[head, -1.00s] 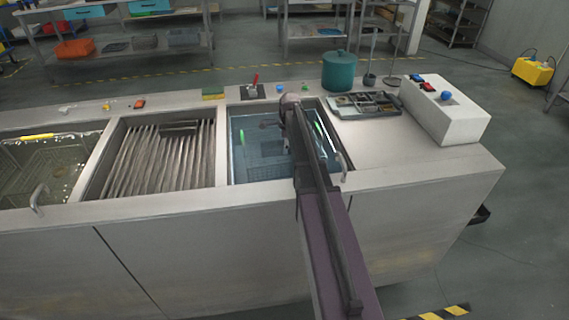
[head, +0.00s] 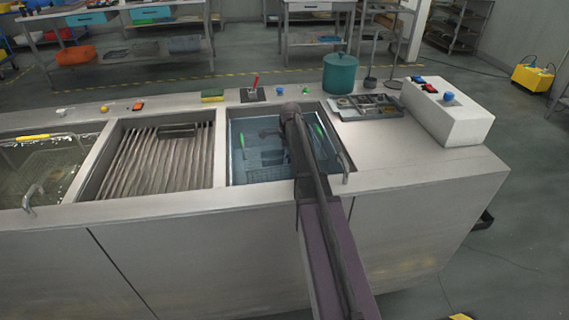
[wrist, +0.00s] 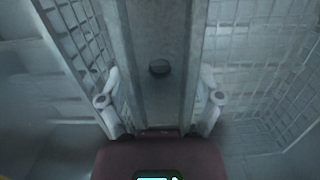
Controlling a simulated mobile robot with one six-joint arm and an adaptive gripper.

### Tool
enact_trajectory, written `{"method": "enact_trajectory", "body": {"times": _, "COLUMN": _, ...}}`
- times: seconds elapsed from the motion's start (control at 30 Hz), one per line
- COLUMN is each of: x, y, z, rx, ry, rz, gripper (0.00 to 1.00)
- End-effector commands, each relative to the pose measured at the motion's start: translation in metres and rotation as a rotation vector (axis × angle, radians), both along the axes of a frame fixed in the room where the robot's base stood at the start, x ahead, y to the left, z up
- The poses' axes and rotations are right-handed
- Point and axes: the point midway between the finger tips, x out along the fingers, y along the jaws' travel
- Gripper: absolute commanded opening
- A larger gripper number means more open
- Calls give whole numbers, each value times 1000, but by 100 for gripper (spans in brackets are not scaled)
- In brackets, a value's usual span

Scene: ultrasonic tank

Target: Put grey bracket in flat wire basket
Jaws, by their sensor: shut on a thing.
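In the wrist view my gripper (wrist: 160,100) is shut on the grey bracket (wrist: 158,35), a long flat piece with a dark round hole. One finger is on each side of it. Wire mesh walls of a basket (wrist: 272,50) show on the right, and more mesh (wrist: 82,38) on the left. I cannot tell whether the bracket touches the mesh. In the head view my arm reaches over the right-hand tank (head: 222,150), and the bracket is too small and dark to make out. A basket shows dimly in this tank's bluish water.
The middle tank (head: 160,165) has a rippled grey surface. The left tank (head: 45,170) holds a wire basket with a yellow handle. A teal pot (head: 340,74), a parts tray (head: 370,106) and a white control box (head: 450,115) stand right of the tanks.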

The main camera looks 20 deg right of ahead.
Motion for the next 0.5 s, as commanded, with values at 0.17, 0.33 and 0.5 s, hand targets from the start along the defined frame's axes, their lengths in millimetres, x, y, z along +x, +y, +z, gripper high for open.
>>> {"method": "enact_trajectory", "body": {"times": 0.17, "x": 0, "y": -2, "z": -17, "rx": 0, "ry": 0, "rz": -1, "gripper": 23}}
{"method": "enact_trajectory", "body": {"times": 0.33, "x": 0, "y": -2, "z": -29, "rx": 0, "ry": 0, "rz": -1, "gripper": 23}}
{"method": "enact_trajectory", "body": {"times": 0.5, "x": 0, "y": -1, "z": -33, "rx": 0, "ry": 0, "rz": -1, "gripper": 23}}
